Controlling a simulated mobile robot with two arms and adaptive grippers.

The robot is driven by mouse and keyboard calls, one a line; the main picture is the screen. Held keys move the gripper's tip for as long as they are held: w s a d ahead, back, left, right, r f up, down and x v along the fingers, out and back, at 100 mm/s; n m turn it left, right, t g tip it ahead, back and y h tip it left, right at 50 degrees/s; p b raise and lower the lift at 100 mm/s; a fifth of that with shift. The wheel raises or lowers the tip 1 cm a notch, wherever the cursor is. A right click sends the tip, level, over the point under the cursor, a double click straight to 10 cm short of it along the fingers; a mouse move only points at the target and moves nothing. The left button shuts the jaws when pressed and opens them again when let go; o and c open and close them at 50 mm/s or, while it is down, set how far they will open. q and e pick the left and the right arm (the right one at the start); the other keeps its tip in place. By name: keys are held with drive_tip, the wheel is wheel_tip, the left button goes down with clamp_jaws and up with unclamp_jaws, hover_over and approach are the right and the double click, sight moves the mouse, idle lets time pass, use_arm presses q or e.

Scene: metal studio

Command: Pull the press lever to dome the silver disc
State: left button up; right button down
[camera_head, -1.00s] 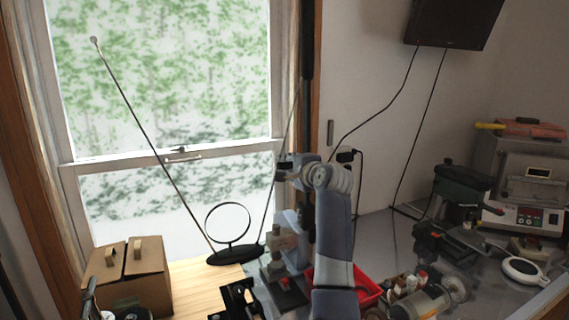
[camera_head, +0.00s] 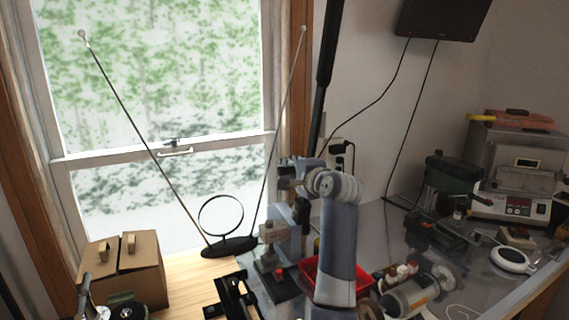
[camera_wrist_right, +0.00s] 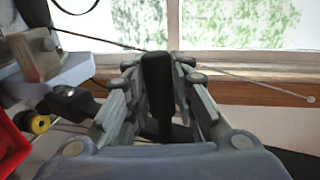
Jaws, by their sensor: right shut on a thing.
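The press (camera_head: 273,237), with a grey block and a pale column, stands on the bench beside a red tray. A red part shows at its base. My right gripper (camera_head: 285,172) is just above and behind the press in the head view, partly hidden by its own wrist. In the right wrist view, my right gripper (camera_wrist_right: 158,95) is shut on a black upright handle (camera_wrist_right: 157,75), which I take for the press lever. The press block (camera_wrist_right: 40,55) shows at upper left there. I cannot make out the silver disc.
A long black bar (camera_head: 327,50) rises above my right arm. The red tray (camera_head: 365,302) is right of the press. A thin-rod antenna (camera_head: 229,246) and a cardboard box (camera_head: 125,270) stand left. Tools (camera_head: 425,290) and a machine (camera_head: 515,205) crowd the right.

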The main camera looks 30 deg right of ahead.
drive_tip(key=shift+s, duration=0.35)
drive_tip(key=shift+s+a+f, duration=0.1)
drive_tip(key=shift+s+f, duration=0.25)
drive_tip(key=shift+s, duration=0.3)
drive_tip(key=shift+s+d+f, duration=0.1)
drive_tip(key=shift+s+f, duration=0.25)
drive_tip(key=shift+s, duration=0.25)
drive_tip(key=shift+s+a+f, duration=0.1)
drive_tip(key=shift+s+f, duration=0.25)
drive_tip(key=shift+s, duration=0.4)
